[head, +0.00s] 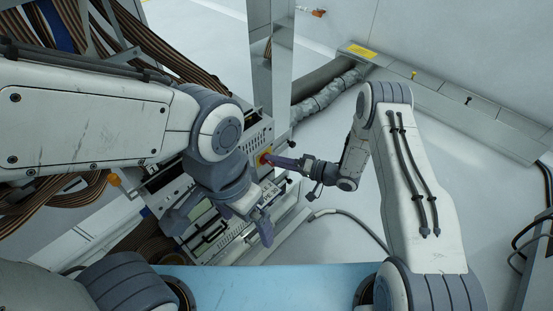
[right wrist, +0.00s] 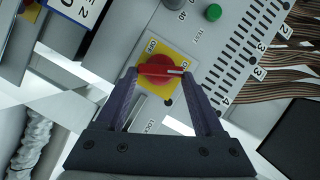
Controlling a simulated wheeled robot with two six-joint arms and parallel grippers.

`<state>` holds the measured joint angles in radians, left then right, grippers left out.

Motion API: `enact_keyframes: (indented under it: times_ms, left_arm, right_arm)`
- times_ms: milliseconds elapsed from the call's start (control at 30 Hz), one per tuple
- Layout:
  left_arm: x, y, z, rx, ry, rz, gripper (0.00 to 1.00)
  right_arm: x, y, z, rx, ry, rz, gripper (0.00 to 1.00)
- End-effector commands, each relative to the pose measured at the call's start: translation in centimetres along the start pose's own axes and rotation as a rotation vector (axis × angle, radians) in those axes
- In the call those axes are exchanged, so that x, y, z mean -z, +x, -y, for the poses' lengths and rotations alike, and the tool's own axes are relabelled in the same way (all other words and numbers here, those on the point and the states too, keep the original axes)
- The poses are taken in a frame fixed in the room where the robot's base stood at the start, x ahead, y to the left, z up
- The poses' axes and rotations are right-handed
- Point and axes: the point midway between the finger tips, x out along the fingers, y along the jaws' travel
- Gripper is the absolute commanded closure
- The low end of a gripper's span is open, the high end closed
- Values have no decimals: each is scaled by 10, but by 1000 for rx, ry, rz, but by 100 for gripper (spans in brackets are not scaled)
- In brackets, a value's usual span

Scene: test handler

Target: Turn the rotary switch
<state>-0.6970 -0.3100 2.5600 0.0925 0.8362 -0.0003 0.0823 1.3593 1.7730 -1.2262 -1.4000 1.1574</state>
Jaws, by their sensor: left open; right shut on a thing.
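The rotary switch (right wrist: 160,71) is a red knob on a yellow plate (right wrist: 151,92), set in a grey panel. In the right wrist view its handle lies roughly crosswise between my right gripper's fingertips (right wrist: 160,73), which are shut on it. In the head view my right gripper (head: 270,158) reaches in from the right to the panel, and only a little of the yellow plate (head: 265,155) shows beside its tips. My left gripper (head: 222,222) is open and empty, hanging in front of the lower part of the equipment (head: 207,240).
A green button (right wrist: 214,12) sits near the switch on the panel. Ribbon cables (right wrist: 270,86) run beside the panel. In the head view an orange-knobbed lever (head: 115,180) sticks out at left. A blue surface (head: 270,285) lies at the bottom.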

Motion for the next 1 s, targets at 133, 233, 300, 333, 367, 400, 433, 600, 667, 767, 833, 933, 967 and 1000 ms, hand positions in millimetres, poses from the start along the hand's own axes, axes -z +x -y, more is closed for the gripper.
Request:
enact_keyframes:
  times_ms: [133,233,300,333,367,400,433,600,667,767,833,933,967,1000]
  left_arm:
    - [0,1,0,0,0,0,0]
    - [0,3,0,0,0,0,0]
    - [0,4,0,0,0,0,0]
    - [0,4,0,0,0,0,0]
    - [0,5,0,0,0,0,0]
    - [0,6,0,0,0,0,0]
    - [0,6,0,0,0,0,0]
    - [0,8,1,0,0,0,0]
    - [0,8,1,0,0,0,0]
    - [0,9,1,0,0,0,0]
    - [0,9,1,0,0,0,0]
    - [0,9,1,0,0,0,0]
    - [0,9,1,0,0,0,0]
    - [0,9,1,0,0,0,0]
  right_arm:
    - [-2,0,-4,50,122,4,86]
    - [-3,0,-5,81,198,4,86]
    - [-3,0,-6,100,245,3,86]
    - [-3,0,-6,107,264,3,86]
    - [-3,0,-6,115,282,3,86]
    - [-3,0,-7,124,303,3,86]
    - [-3,0,-7,131,319,3,86]
    - [-3,1,-7,158,386,3,86]
    - [-4,1,-8,164,403,3,86]
    - [-4,1,-8,171,421,3,86]
    - [-4,1,-8,175,430,3,86]
    - [-4,1,-8,177,436,3,86]
    - [-4,1,-8,178,437,3,86]
    - [-3,1,-8,178,437,3,86]
